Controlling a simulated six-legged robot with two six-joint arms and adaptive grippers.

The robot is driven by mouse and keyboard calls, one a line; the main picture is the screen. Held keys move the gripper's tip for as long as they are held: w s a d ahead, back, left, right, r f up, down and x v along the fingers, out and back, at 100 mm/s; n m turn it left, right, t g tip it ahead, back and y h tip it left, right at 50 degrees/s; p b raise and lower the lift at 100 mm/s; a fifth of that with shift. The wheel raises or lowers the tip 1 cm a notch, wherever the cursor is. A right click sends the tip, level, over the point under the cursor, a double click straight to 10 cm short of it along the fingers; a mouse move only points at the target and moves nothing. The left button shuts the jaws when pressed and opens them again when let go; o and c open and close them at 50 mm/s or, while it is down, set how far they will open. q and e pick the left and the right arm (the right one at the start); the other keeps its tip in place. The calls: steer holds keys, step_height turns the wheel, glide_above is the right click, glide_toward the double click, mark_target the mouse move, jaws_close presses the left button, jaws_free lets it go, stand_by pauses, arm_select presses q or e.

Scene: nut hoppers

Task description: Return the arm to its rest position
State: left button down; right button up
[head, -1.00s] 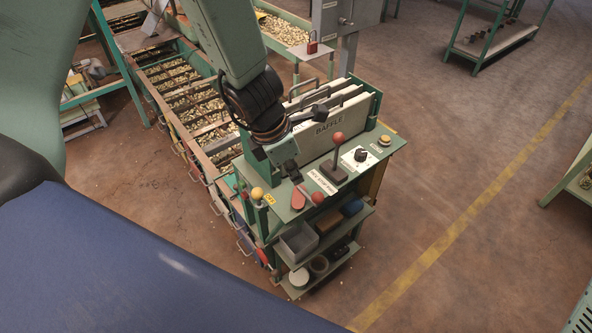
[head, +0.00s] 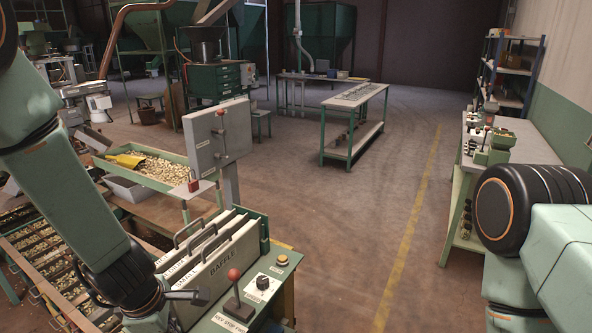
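My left arm comes in from the left and reaches down past the feeder. Its wrist and gripper (head: 180,296) are at the bottom edge of the head view, left of the red-knobbed lever (head: 235,276). No held object shows. My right arm enters at the right side, in front of the green-legged bench. Its gripper is out of view.
A nut-filled slatted trough (head: 40,245) lies at left, a grey control box (head: 217,137) behind. A bench (head: 530,142) stands at right. The central floor (head: 350,200) is clear.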

arm_select(q)
steer(key=s+a+f+m+y+b, duration=0.1)
steer(key=s+f+m+b, duration=0.3)
steer(key=f+m, duration=0.35)
steer(key=s+a+f+m+y+b, duration=0.1)
steer(key=s+f+m+b, duration=0.2)
steer(key=s+f+m, duration=0.35)
steer(key=s+d+f+m+g+h+b, duration=0.2)
steer(key=s+f+m+b, duration=0.4)
steer(key=s+f, duration=0.9)
step_height(320, 180, down, 3)
steer(key=d+g+b, duration=0.1)
steer(key=b, duration=0.2)
steer(key=shift+s+d+f+b, duration=0.15)
steer(key=shift+s+d+b, duration=0.15)
steer(key=shift+d+b, duration=0.05)
